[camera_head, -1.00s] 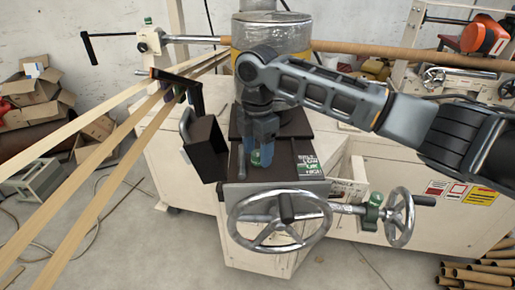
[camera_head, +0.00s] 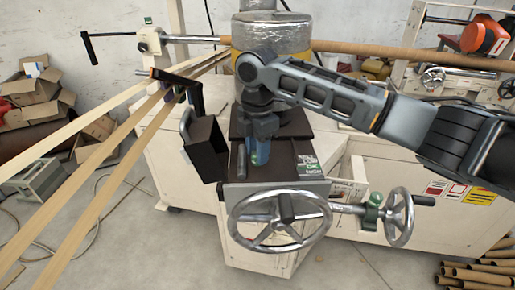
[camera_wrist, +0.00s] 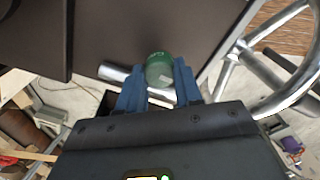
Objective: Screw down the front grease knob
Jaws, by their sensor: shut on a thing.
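The green grease knob (camera_wrist: 159,68) shows between my fingertips in the wrist view, on top of the dark machine plate. In the head view only a sliver of its green (camera_head: 254,159) shows beside a finger. My gripper (camera_wrist: 160,85) points down from above, its two blue fingers closed on the knob's sides. In the head view the gripper (camera_head: 258,158) sits over the plate behind the big handwheel, and one finger hides most of the other.
A large handwheel (camera_head: 279,222) stands in front, with a smaller crank wheel (camera_head: 399,217) to its right. A dark box (camera_head: 206,150) is left of the gripper. Belts (camera_head: 105,140) run along the left.

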